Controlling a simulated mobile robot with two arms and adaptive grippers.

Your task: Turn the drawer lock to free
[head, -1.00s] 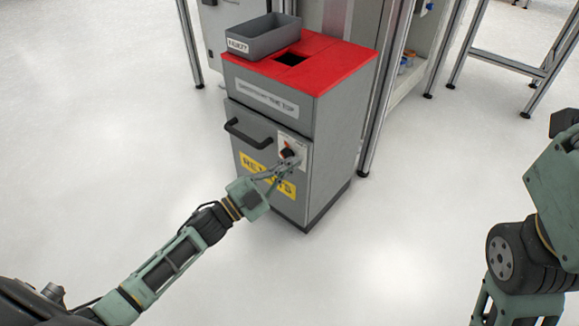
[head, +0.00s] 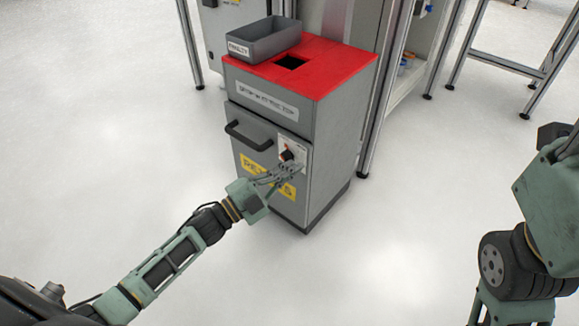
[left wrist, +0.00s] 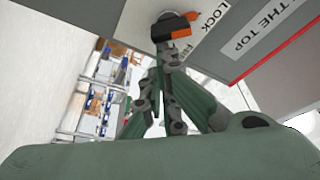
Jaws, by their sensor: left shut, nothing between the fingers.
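The drawer lock is a dark round knob (head: 286,154) with an orange mark, on a white plate on the front of a grey cabinet (head: 335,150). In the left wrist view the knob (left wrist: 171,28) shows its orange pointer, with the words LOCK and, partly hidden, FREE beside it. My left gripper (head: 296,170) is shut and empty, just below the knob in the head view. Its fingertips (left wrist: 163,58) are close to the knob; I cannot tell whether they touch it.
The drawer has a black bar handle (head: 248,134) left of the knob and a yellow label (head: 253,165) below. The cabinet's red top (head: 335,72) has a square hole and carries a grey bin (head: 264,40). Metal frame legs stand behind. The floor around is clear.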

